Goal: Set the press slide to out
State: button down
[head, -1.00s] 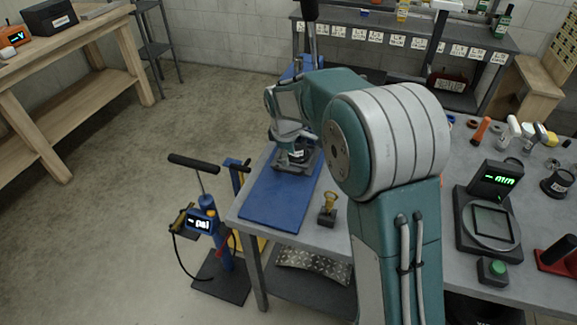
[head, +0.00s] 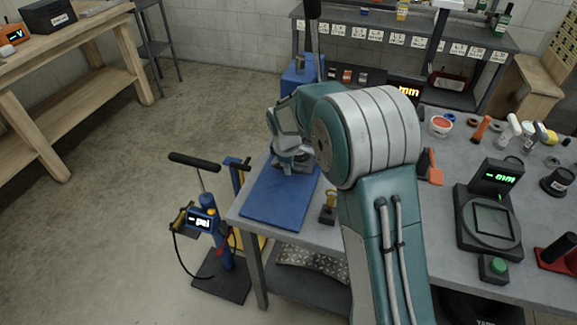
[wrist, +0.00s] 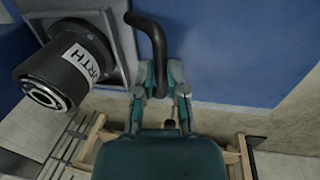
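In the wrist view, a black curved handle (wrist: 159,42) comes off a grey plate (wrist: 122,40) on a blue surface. My gripper (wrist: 164,75) has one finger on each side of the handle's lower end. I cannot tell whether the fingers touch it. A black cylinder with a metal end and a white label (wrist: 65,66) stands left of the handle. In the head view, my gripper (head: 293,160) is low over the blue plate (head: 277,208) at the bench's left end. My arm hides part of the blue press-like body (head: 297,83) behind it. I cannot make out the slide's position.
A brass-topped piece (head: 329,206) stands close right of the blue plate. A blue pump with a psi display (head: 203,222) stands on the floor left of the bench. A scale (head: 487,222) and hand tools lie on the right.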

jog(key=shift+s+a, duration=0.1)
jog(key=s+a, duration=0.2)
jog(key=s, duration=0.3)
jog(key=s+a, duration=0.2)
jog(key=s, duration=0.3)
jog(key=s+a, duration=0.2)
jog(key=s, duration=0.3)
jog(key=c, duration=0.7)
grip_release()
jog(key=shift+a, duration=0.25)
jog(key=shift+r, duration=0.4)
jog(key=r, duration=0.3)
jog(key=s+r, duration=0.1)
jog(key=r, duration=0.3)
jog(key=s+a+r, duration=0.1)
jog(key=r, duration=0.3)
